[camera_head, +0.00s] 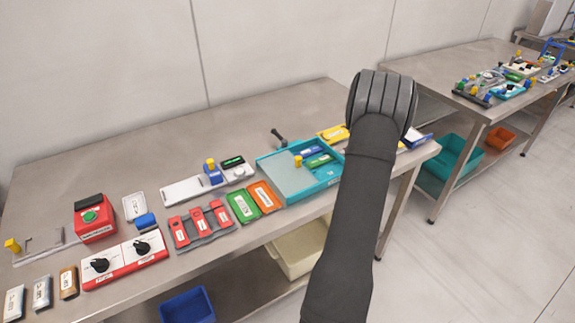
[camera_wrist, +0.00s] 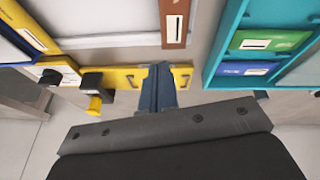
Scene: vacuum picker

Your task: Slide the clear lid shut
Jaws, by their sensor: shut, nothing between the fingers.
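A teal box (camera_head: 317,185) lies on the steel table in the head view. Its clear lid (camera_head: 282,180) covers the left part, with a yellow knob (camera_head: 298,161) near its right edge. A green case (camera_head: 318,159) and a blue case show uncovered in the right part. In the wrist view the teal box (camera_wrist: 213,62) is at the upper right, with the green case (camera_wrist: 268,42) and blue case (camera_wrist: 248,69) in it. My gripper (camera_wrist: 158,72) is shut and empty, over a yellow bar (camera_wrist: 122,78), left of and apart from the box in that view. My arm hides it in the head view.
Green (camera_head: 243,206) and orange (camera_head: 265,196) cases lie left of the box, near a red-block rack (camera_head: 203,224). A dark lever (camera_head: 279,137) stands behind it. In the wrist view, a black block with a yellow knob (camera_wrist: 94,104) is left of my fingers.

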